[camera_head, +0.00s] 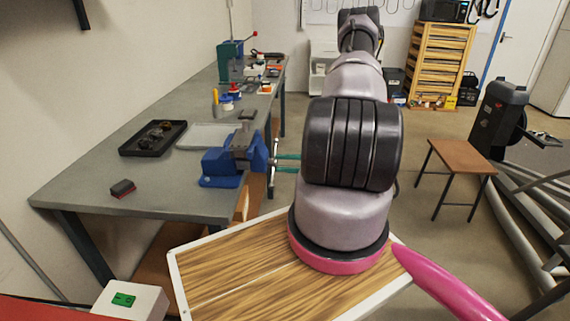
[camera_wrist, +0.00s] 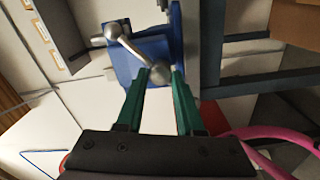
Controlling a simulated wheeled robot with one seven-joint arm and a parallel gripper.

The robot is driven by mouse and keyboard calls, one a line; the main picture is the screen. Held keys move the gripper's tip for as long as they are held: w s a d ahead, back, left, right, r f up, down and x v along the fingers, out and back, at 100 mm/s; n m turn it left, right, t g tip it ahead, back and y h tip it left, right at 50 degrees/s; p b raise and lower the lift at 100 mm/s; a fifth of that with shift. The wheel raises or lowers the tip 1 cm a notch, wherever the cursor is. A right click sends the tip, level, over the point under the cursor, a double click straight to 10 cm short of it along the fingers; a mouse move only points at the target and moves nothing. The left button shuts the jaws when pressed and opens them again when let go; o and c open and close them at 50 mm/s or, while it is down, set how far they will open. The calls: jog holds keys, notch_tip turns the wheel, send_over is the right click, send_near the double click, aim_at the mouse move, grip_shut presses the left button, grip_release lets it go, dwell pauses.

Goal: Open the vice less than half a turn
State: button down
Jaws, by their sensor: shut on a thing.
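The blue vice (camera_head: 222,165) is mounted at the right edge of the grey workbench, and its blue body (camera_wrist: 186,40) fills the upper middle of the wrist view. Its metal handle (camera_head: 273,178) stands nearly upright on the bench's right side in the head view. In the wrist view the handle bar (camera_wrist: 132,48) runs diagonally, with a ball at each end. My gripper (camera_wrist: 162,76) has its green fingertips on either side of the lower ball, shut on the handle's end. In the head view my gripper (camera_head: 277,162) reaches the handle from the right.
The workbench (camera_head: 160,191) holds a black tray (camera_head: 153,138), a grey tray (camera_head: 206,136) and a small dark block (camera_head: 123,188). A green tool (camera_head: 231,62) stands farther back. A brown stool (camera_head: 458,156) stands right of my arm, with open floor between.

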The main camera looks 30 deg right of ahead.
jog(key=shift+w+a+m, duration=0.1)
jog(key=shift+w+m, duration=0.1)
jog(key=shift+m, duration=0.4)
jog(key=c, duration=0.6)
grip_release()
jog(key=shift+o, duration=0.4)
jog(key=shift+w+a, duration=0.1)
jog(key=v, duration=1.1)
jog(key=shift+a, duration=0.1)
